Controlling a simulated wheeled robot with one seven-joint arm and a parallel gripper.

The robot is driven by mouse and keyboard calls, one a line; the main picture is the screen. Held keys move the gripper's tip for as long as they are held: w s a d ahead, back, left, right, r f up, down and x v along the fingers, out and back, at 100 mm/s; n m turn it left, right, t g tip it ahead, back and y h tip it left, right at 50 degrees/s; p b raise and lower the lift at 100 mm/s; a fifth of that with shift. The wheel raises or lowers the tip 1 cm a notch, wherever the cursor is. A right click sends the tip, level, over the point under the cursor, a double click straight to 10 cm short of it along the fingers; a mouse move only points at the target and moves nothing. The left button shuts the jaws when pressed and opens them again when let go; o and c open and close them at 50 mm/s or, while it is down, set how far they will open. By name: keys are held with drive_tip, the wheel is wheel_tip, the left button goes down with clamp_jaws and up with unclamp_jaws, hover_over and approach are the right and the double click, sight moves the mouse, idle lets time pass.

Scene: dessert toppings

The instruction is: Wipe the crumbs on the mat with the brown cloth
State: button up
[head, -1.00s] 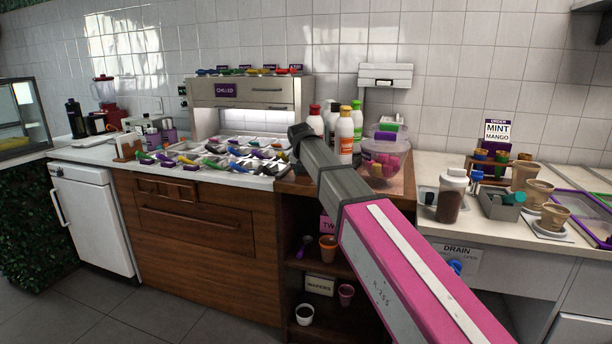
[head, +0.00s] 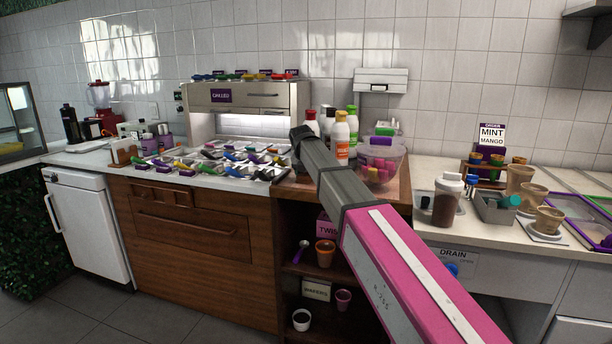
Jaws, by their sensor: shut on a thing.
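I cannot make out the brown cloth, the mat or any crumbs in the head view. My arm crosses the middle of the picture, with its pink and grey links in front of the counter. My gripper is not in view, so what it holds does not show. The arm hides part of the wooden-topped counter section and the shelves below it.
Topping trays (head: 205,172) sit below a chilled cabinet (head: 247,98). Bottles (head: 340,137) and a clear tub (head: 381,165) stand behind my arm. At right are a lidded shaker (head: 446,203), a grey caddy (head: 496,208), cups (head: 548,219) and a purple-edged tray (head: 577,222).

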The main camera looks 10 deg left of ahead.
drive_tip(key=shift+w+d, duration=0.15)
drive_tip(key=shift+w, duration=1.3)
drive_tip(key=shift+w+d+r, duration=0.1)
drive_tip(key=shift+w, duration=0.2)
drive_tip(key=shift+w+r, duration=0.25)
drive_tip(key=shift+r, duration=1.15)
drive_tip(key=shift+c, duration=0.3)
drive_tip(key=shift+s+r, duration=0.15)
drive_tip(key=shift+r, duration=0.65)
drive_tip(key=shift+s+r, duration=0.1)
drive_tip(key=shift+r, duration=0.7)
drive_tip(key=shift+r, duration=1.5)
